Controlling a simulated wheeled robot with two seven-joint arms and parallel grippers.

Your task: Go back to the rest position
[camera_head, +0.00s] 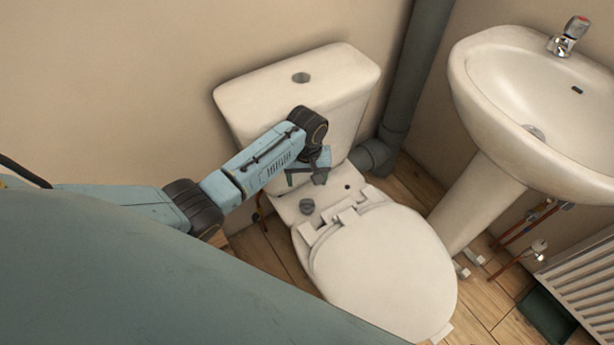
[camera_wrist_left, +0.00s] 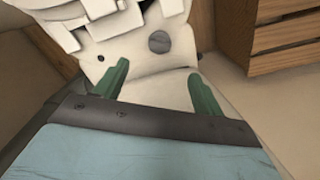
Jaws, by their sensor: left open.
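My left arm reaches in from the left in the head view, and my left gripper (camera_head: 312,176) hangs over the rear of the white toilet (camera_head: 385,265), just in front of the cistern (camera_head: 275,95). In the left wrist view, the two green fingers of the left gripper (camera_wrist_left: 158,75) stand apart with nothing held between them. A round grey piece (camera_head: 307,206) sits on the bowl's rear ledge, left of a small dark hole (camera_head: 347,187). A grey round shape (camera_wrist_left: 159,42) shows beyond the fingers. My right gripper is not in view.
A white sink (camera_head: 530,95) on a pedestal stands at the right, with a radiator (camera_head: 585,285) below it. A dark vertical pipe (camera_head: 415,70) runs behind, right of the cistern. Wooden slats (camera_wrist_left: 265,45) show in the wrist view. The toilet lid is down.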

